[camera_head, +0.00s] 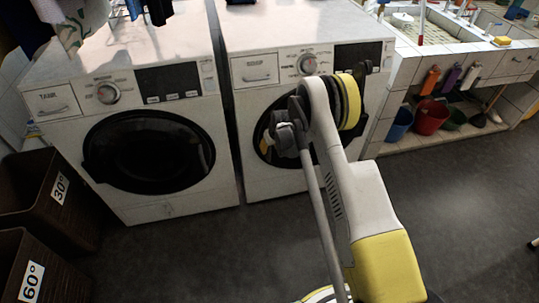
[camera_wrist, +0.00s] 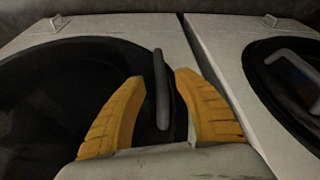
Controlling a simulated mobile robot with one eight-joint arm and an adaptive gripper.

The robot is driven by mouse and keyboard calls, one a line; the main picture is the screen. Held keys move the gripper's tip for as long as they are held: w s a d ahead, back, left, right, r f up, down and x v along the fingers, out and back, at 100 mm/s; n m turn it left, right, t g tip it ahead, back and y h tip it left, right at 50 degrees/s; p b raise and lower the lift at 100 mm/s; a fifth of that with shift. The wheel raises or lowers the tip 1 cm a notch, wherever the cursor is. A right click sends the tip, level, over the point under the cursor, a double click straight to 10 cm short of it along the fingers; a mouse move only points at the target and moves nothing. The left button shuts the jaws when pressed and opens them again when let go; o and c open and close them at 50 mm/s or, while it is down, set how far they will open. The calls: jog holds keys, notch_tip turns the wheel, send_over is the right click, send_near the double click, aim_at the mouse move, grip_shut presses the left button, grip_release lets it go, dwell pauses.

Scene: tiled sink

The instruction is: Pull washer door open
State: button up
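Two white front-loading washers stand side by side, the left washer (camera_head: 200,120) and the right washer (camera_head: 285,185). Both round black doors look shut. My arm reaches across the right washer and hides much of its door (camera_head: 265,115). My gripper (camera_head: 266,141) is at that door's left side, partly hidden by my wrist. In the wrist view, which appears upside down, my gripper (camera_wrist: 158,80) has its two yellow fingers spread. A dark bar handle (camera_wrist: 161,90) on the large black door (camera_wrist: 60,90) lies between them. Contact with the fingers cannot be told.
Dark laundry baskets marked 30° (camera_head: 45,200) and 60° (camera_head: 30,265) stand at left. A tiled sink (camera_head: 430,55) is at right, with blue (camera_head: 401,124) and red (camera_head: 431,117) buckets below. The grey floor (camera_head: 190,250) before the washers is clear.

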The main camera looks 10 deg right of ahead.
jog(key=shift+b+x, duration=0.5)
jog(key=shift+x, duration=1.35)
grip_shut()
